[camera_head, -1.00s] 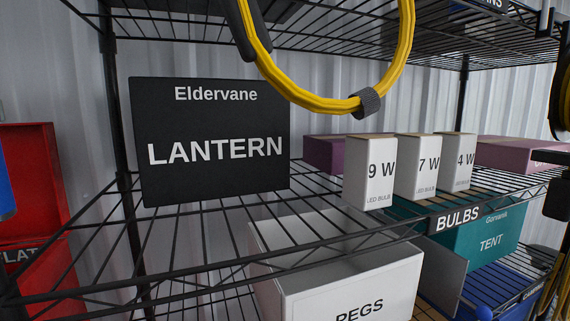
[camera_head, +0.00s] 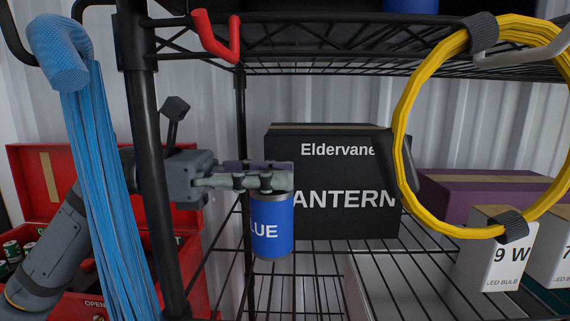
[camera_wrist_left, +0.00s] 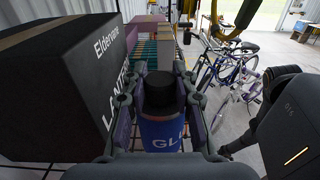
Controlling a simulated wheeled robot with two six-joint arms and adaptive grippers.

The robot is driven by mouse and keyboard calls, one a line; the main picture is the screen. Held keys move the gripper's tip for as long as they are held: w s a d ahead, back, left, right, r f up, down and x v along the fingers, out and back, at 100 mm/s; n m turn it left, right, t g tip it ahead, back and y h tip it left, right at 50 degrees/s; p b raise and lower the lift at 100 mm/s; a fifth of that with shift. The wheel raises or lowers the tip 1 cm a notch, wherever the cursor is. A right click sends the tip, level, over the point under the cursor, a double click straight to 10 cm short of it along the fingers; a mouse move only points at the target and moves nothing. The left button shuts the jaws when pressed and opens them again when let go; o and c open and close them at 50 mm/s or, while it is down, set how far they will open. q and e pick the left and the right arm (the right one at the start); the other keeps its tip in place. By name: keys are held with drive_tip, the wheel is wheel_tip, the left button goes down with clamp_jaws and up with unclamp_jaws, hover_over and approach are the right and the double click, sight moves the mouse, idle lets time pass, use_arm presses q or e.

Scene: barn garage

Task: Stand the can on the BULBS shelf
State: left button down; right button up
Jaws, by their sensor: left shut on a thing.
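A blue can (camera_head: 272,228) with part of a "GLUE" label is held upright in my left gripper (camera_head: 268,178), whose fingers are shut around its upper part. In the left wrist view the can (camera_wrist_left: 165,132) shows a black cap between the fingers (camera_wrist_left: 160,100). The can is in front of and just left of the black LANTERN box (camera_head: 335,220), at the level of the wire shelf (camera_head: 325,275). I cannot tell whether its base touches the wires. The BULBS label is out of view; white bulb boxes (camera_head: 493,262) stand on this shelf at the right. My right gripper is not in view.
A black shelf post (camera_head: 146,160) stands in front of my left arm. Blue cord (camera_head: 95,170) hangs beside it. A yellow cable coil (camera_head: 402,130) hangs before the shelf, and a red hook (camera_head: 218,38) juts out above. Bare wire shelf lies before the LANTERN box.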

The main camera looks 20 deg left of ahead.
sight(284, 201)
use_arm(q)
drive_tip(key=shift+w+d, duration=0.15)
drive_tip(key=shift+d, duration=0.25)
drive_tip(key=shift+d+r, duration=0.1)
drive_tip(key=shift+d+r+p, duration=0.35)
drive_tip(key=shift+d+p, duration=0.1)
drive_tip(key=shift+p, duration=0.6)
wheel_tip(284, 201, down, 5)
drive_tip(key=b, duration=0.3)
drive_tip(key=shift+w+r, duration=0.1)
drive_tip(key=shift+r, duration=0.2)
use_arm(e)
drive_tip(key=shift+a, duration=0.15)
use_arm(q)
drive_tip(key=shift+a, duration=0.1)
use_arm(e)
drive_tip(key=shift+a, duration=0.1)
